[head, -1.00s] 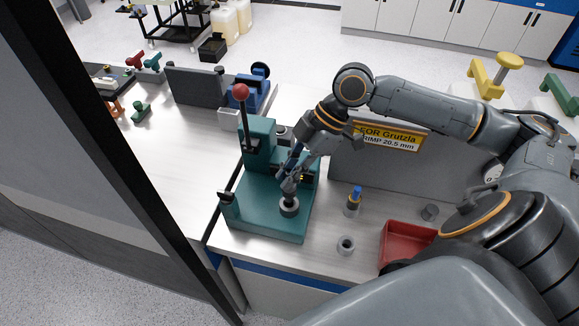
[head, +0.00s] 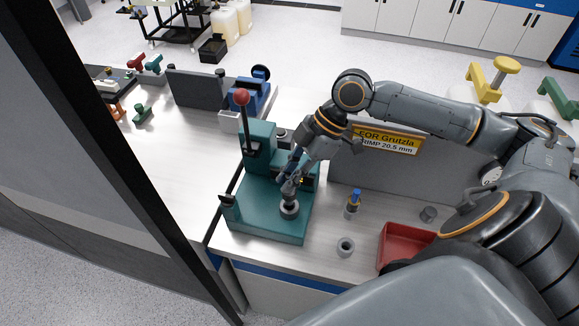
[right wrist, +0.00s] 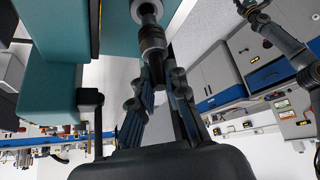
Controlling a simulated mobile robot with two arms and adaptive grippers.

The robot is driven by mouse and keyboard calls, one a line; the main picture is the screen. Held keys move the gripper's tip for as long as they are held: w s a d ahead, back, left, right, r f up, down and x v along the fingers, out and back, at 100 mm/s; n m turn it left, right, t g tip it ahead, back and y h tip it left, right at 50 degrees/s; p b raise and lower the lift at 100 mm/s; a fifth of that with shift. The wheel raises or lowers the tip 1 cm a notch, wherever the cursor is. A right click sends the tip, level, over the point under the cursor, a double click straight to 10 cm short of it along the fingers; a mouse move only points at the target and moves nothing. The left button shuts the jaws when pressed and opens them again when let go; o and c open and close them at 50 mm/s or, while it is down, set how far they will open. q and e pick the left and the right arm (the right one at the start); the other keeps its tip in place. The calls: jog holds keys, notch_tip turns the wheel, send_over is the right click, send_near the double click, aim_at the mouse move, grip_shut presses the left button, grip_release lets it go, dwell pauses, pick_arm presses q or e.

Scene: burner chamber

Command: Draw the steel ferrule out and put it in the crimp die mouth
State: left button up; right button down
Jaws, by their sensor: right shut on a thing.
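My right gripper (head: 290,184) is over the front of the teal crimp press (head: 256,216), just above a round grey collar (head: 289,208) on its base. In the right wrist view, my right gripper (right wrist: 154,78) has its fingers closed together at the lower end of a dark steel cylinder, seemingly the steel ferrule (right wrist: 152,42). The ferrule is in line with a lighter, shiny round part (right wrist: 147,10) at the top edge. Whether it sits inside that part or only touches it, I cannot tell. My left gripper is not in view.
A loose grey ring (head: 345,246), a blue-topped piece (head: 353,204) and a small grey cylinder (head: 428,213) stand right of the press. A red tray (head: 400,243) is farther right. The press lever has a red knob (head: 241,91). A grey sign panel (head: 375,175) stands behind.

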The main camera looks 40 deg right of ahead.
jog(key=shift+f, duration=0.15)
dwell(0.5)
jog(key=shift+f+b, duration=0.5)
jog(key=shift+f, duration=1.25)
jog(key=c, duration=1.3)
grip_release()
jog(key=shift+o, duration=0.2)
jog(key=shift+d, duration=0.1)
jog(key=v, duration=1.2)
jog(key=shift+f, duration=0.1)
